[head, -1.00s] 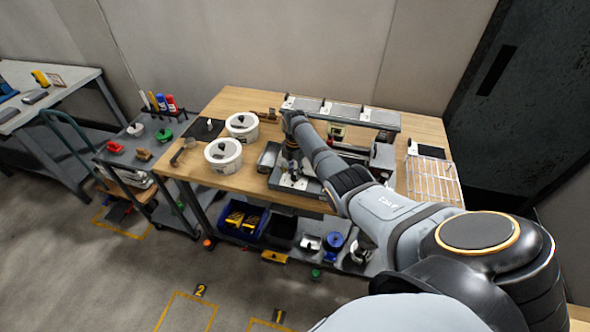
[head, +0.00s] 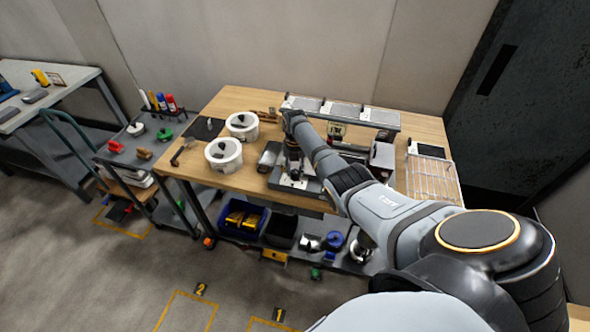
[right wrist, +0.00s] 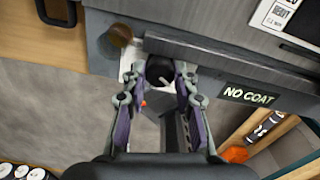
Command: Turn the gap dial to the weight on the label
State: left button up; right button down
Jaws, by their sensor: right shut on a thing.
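A dark round knob (right wrist: 160,69), which looks like the gap dial, sits against a pale plate on the front of a grey machine (right wrist: 110,52) in the right wrist view. My right gripper (right wrist: 160,84) is shut on this knob, with one finger on each side. In the head view my right gripper (head: 292,172) is at the machine's front left corner, and the arm hides much of the machine. A white label (right wrist: 283,16) is cut off at the upper right of the wrist view; I cannot read its weight. My left gripper is not in view.
Two white tubs (head: 223,154) stand left on the wooden table (head: 215,182). A wire rack (head: 432,180) lies at the right. A grey cart (head: 140,150) stands at the left.

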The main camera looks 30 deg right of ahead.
aim_at(295, 171)
jog(key=shift+n, duration=0.3)
jog(key=c, duration=1)
grip_release()
notch_tip(295, 171, up, 12)
jog(key=shift+r, duration=0.1)
